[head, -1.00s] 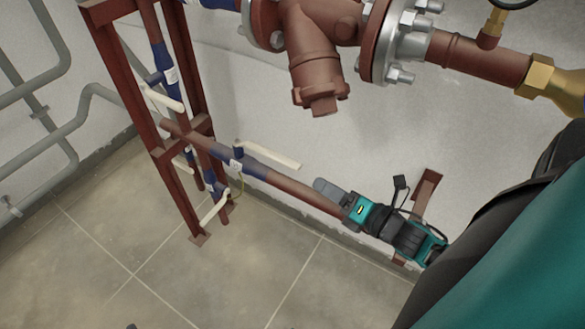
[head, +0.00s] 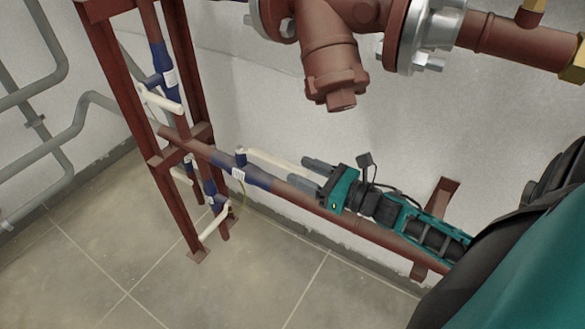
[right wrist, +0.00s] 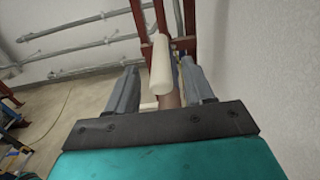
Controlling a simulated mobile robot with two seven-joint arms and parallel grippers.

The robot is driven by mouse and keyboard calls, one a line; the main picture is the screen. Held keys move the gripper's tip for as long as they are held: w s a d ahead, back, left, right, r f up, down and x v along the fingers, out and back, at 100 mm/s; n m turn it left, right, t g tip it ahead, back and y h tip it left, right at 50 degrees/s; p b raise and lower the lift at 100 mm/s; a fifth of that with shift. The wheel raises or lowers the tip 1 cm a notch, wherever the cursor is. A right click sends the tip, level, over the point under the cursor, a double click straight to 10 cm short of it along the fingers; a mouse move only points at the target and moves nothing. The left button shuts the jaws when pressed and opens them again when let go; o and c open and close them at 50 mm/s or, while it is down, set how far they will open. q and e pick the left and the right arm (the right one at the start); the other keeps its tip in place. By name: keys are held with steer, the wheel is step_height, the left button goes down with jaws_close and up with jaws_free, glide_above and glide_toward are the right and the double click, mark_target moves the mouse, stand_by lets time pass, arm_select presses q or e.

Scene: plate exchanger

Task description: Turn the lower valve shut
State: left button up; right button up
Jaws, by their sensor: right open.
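A blue valve (head: 240,159) with a long cream lever handle (head: 280,160) sits on the low brown pipe (head: 205,150). The handle points right, roughly along the pipe. My right gripper (head: 308,176) is open at the handle's free end, its two grey fingers on either side of it in the picture. In the right wrist view the handle (right wrist: 160,68) lies between the open fingers (right wrist: 160,88), with gaps on both sides. Whether its tip is fully within the jaws I cannot tell. My left gripper is out of view.
Other cream-handled valves are on the red frame (head: 190,100), one above (head: 160,100) and one near the floor (head: 215,222). A large brown strainer (head: 330,60) hangs above my right gripper. The wall is close behind; the floor (head: 110,260) is clear.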

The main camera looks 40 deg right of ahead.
mark_target(292, 166)
steer(key=shift+x, duration=1.8)
steer(key=shift+c, duration=0.3)
jaws_close()
